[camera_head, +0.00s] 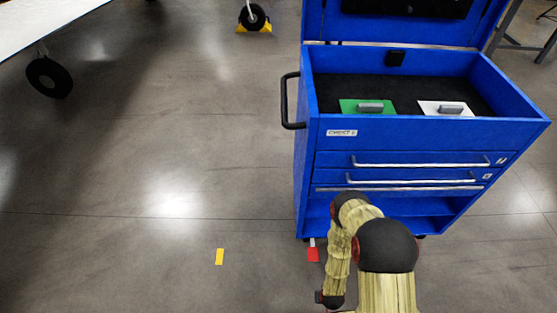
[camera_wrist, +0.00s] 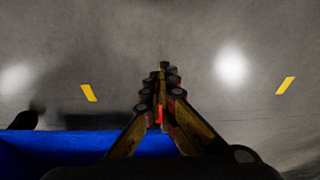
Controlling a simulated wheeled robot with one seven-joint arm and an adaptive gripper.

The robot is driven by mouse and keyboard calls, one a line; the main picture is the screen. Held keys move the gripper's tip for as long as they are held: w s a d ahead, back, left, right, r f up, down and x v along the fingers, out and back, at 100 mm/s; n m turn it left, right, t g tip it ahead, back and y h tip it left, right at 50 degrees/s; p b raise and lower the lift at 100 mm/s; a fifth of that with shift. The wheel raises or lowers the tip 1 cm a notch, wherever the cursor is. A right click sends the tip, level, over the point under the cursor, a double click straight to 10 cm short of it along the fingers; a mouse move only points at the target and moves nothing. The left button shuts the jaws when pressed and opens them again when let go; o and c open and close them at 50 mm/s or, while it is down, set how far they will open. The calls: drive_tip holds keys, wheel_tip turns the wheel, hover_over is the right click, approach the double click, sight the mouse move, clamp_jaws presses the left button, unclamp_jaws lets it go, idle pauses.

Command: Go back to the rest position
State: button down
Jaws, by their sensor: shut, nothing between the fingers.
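My gripper (camera_wrist: 162,72) points down toward the floor in the wrist view. Its fingers are together with nothing between them. A bit of red shows between the finger linkages; I cannot tell whether it is the floor mark. In the head view my arm is bent in front of the blue tool cart (camera_head: 408,138), and its lower end hangs over the floor at the cart's front left. The fingers cannot be made out there. The cart's blue edge also shows at the lower left of the wrist view (camera_wrist: 60,150).
The cart's open top holds a green plate (camera_head: 350,106) and a white plate (camera_head: 430,107), each with a grey handle. A black side handle (camera_head: 286,100) sticks out left. Yellow (camera_head: 219,257) and red (camera_head: 313,255) marks lie on the floor.

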drive_tip(key=w+r, duration=1.8)
drive_tip(key=r, duration=0.1)
drive_tip(key=w+r+t, duration=0.1)
drive_tip(key=w+r, duration=0.2)
drive_tip(key=r, duration=0.9)
drive_tip(key=w+r, duration=0.3)
drive_tip(key=r, duration=0.9)
drive_tip(key=s+r+t, duration=0.1)
drive_tip(key=s+r, duration=0.4)
drive_tip(key=r, duration=0.7)
drive_tip(key=s+r, duration=0.4)
drive_tip(key=r, duration=0.9)
drive_tip(key=s+r, duration=0.6)
drive_tip(key=s, duration=0.4)
drive_tip(key=s+r, duration=0.6)
drive_tip(key=s, duration=0.4)
drive_tip(key=shift+t+p, duration=0.3)
drive_tip(key=c, duration=2.6)
unclamp_jaws()
